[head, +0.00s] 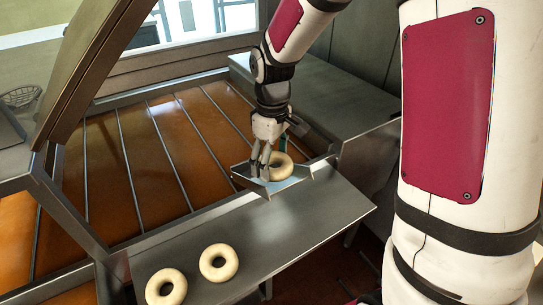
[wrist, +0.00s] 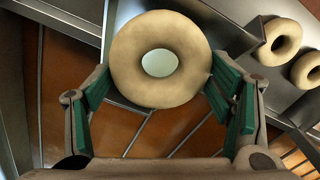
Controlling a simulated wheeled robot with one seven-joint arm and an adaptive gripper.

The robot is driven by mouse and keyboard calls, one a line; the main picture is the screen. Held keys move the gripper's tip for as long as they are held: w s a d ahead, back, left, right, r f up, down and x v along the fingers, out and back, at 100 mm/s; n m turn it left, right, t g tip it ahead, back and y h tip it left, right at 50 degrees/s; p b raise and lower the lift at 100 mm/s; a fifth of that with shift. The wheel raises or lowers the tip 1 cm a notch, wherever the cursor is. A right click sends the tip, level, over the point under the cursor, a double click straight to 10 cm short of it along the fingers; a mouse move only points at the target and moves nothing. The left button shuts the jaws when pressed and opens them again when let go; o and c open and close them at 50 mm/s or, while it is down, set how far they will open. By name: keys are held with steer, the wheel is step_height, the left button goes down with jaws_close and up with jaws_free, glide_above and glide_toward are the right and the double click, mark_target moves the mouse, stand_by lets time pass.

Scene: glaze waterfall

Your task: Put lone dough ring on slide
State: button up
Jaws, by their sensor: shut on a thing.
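A pale dough ring (head: 290,166) is held by my gripper (head: 264,166) above or on the small metal slide (head: 262,187) at the edge of the metal shelf. I cannot tell whether its underside touches the slide. In the wrist view, the ring (wrist: 125,50) fills the upper middle, its hole facing the camera. The green-padded fingers of my gripper (wrist: 160,84) close on its left and right sides.
Two other dough rings (head: 218,263) (head: 166,287) lie on the metal shelf (head: 290,230) at the lower left; they also show at the wrist view's right edge. Behind the shelf is a vat of orange-brown glaze (head: 165,150) with metal dividers. A metal counter (head: 320,95) stands at the right.

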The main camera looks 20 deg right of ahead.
steer(key=o, duration=1.2)
steer(key=shift+o, duration=0.2)
steer(key=shift+r, duration=0.1)
step_height(320, 180, up, 12)
stand_by(1.1)
